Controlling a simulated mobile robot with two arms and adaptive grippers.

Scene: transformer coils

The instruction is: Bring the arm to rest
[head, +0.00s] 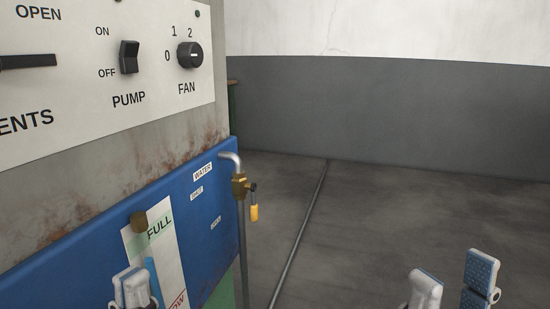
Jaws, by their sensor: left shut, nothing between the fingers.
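My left gripper (133,288) shows at the bottom edge left of centre, in front of the blue panel and just below the level gauge. Its fingers are together with nothing seen between them. My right gripper (452,283) shows at the bottom right over the floor. Its two fingers, with blue pads, stand apart and nothing is between them. Only the fingertips of both grippers are in view; the arms are out of the picture.
A white control panel (75,75) carries a pump switch (129,57) and a fan knob (190,55). Below it are a blue panel (203,230), a gauge marked FULL (163,222) and a brass valve with a pipe (240,187). The floor (390,210) at right is open, with a thin pipe (300,232) along it.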

